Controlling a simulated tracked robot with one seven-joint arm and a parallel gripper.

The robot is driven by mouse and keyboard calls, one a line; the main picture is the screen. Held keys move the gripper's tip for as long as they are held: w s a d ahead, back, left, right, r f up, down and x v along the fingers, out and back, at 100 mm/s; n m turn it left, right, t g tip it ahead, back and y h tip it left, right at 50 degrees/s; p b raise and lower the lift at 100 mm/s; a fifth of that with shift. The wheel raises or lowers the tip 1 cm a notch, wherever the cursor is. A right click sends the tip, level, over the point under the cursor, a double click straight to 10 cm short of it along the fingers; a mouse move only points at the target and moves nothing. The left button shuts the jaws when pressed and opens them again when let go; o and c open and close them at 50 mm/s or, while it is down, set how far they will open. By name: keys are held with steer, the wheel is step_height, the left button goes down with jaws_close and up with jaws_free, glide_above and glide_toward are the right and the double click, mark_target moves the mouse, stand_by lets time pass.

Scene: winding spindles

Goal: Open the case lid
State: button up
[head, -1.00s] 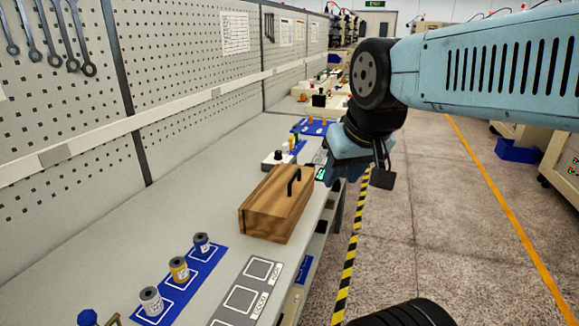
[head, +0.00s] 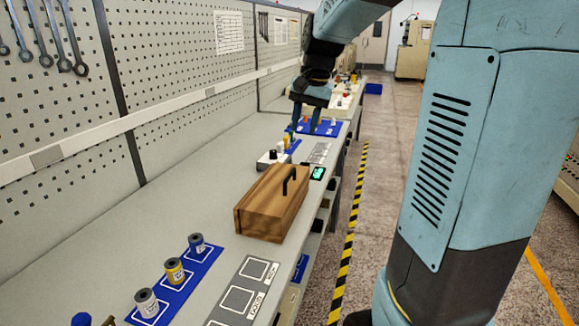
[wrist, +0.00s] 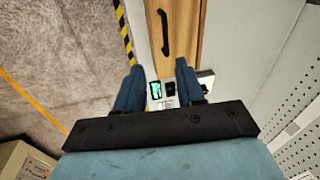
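The wooden case (head: 258,222) stands on the workbench with its lid (head: 270,188) shut. A black bar handle (head: 290,181) is on the lid near its right side. My gripper (head: 308,130) is above the bench beyond the case, pointing down, with its two blue fingers apart and nothing between them. In the wrist view, my gripper (wrist: 158,72) is open, and the case (wrist: 188,38) with its black handle (wrist: 164,34) shows at the top, ahead of the fingertips and apart from them.
A white box with a black knob (head: 271,159) and a small green-lit display (head: 318,173) are near the case's far end. A blue mat (head: 180,287) with several spools and a grey marked plate (head: 243,290) lie nearer. The pegboard wall (head: 180,85) bounds the left.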

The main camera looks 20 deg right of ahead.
steer(key=w+f+m, duration=0.1)
steer(key=w, duration=0.2)
glide_toward(292, 172)
steer(key=shift+g, duration=0.3)
steer(key=f, duration=0.2)
steer(key=w+f, duration=0.1)
steer(key=f, duration=0.2)
steer(key=a+f, duration=0.1)
steer(key=f, duration=0.1)
steer(key=shift+w+a+f, duration=0.1)
steer(key=shift+w+f, duration=0.15)
steer(key=shift+f, duration=0.05)
jaws_close()
